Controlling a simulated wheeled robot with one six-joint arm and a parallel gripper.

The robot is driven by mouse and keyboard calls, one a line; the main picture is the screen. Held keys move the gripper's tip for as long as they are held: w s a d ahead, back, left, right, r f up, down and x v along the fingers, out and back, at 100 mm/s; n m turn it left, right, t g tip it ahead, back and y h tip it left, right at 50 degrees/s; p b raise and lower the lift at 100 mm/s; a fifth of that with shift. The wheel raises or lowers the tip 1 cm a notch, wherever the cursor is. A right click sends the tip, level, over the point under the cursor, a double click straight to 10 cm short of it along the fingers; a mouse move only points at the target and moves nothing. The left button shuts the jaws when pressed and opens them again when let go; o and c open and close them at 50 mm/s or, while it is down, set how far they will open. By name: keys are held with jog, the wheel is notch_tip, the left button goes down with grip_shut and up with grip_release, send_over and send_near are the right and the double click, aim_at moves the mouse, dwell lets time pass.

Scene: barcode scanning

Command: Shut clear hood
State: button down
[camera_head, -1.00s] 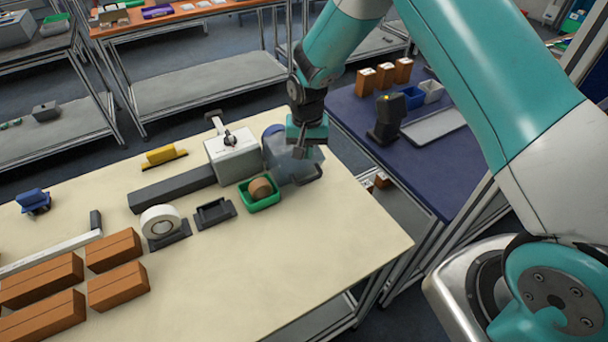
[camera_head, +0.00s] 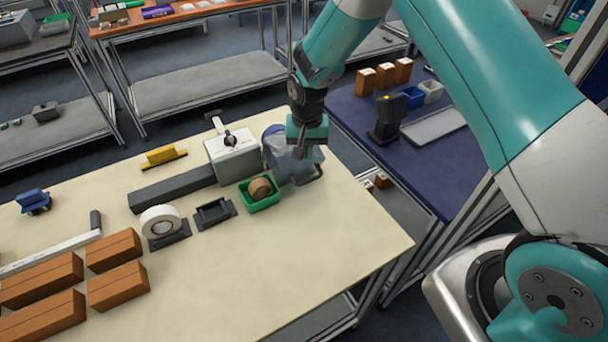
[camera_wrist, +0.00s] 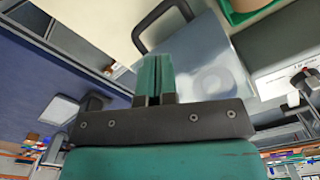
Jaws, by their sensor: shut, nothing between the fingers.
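The clear hood (camera_head: 287,163) is a see-through, bluish cover at the right end of the grey-white machine (camera_head: 232,155) on the cream table. A dark handle (camera_head: 312,173) runs along its lower right edge. My gripper (camera_head: 299,152) is shut and empty, right at the hood, and hides part of it in the head view. In the wrist view the shut fingers (camera_wrist: 154,80) lie in front of the clear hood (camera_wrist: 205,60), with its dark handle (camera_wrist: 163,18) beyond the fingertips. I cannot tell whether the fingers touch the hood. A pale round part shows through the hood.
A green bin (camera_head: 259,194) with a brown roll stands just in front of the machine. A tape dispenser (camera_head: 162,223), a dark holder (camera_head: 214,212) and brown boxes (camera_head: 115,250) are farther left. The table's front right area is clear. A blue table (camera_head: 360,112) stands behind on the right.

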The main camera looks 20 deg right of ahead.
jog(key=shift+w+a+f+b, duration=0.1)
jog(key=shift+w+f+b, duration=0.15)
jog(key=shift+w+b, duration=0.15)
jog(key=shift+w+a+f+b, duration=0.1)
jog(key=shift+w+f+b, duration=0.15)
jog(key=shift+w, duration=0.25)
jog(key=shift+w+a+r+p, duration=0.2)
jog(key=shift+w+r+p, duration=0.15)
jog(key=shift+w+r, duration=0.8)
jog(key=shift+w+a+r, duration=0.15)
jog(key=shift+w+r, duration=0.25)
jog(key=shift+w, duration=0.3)
jog(key=shift+w+a+r, duration=0.1)
jog(key=shift+w+r, duration=0.25)
jog(key=shift+w, duration=0.3)
jog(key=shift+w+a+r, duration=0.15)
jog(key=shift+w+r, duration=0.1)
jog(key=shift+w, duration=0.5)
jog(key=shift+w+a+r, duration=0.15)
jog(key=shift+w+r, duration=0.05)
jog(key=shift+w, duration=0.5)
jog(key=w+a+b, duration=0.1)
jog(key=w, duration=0.5)
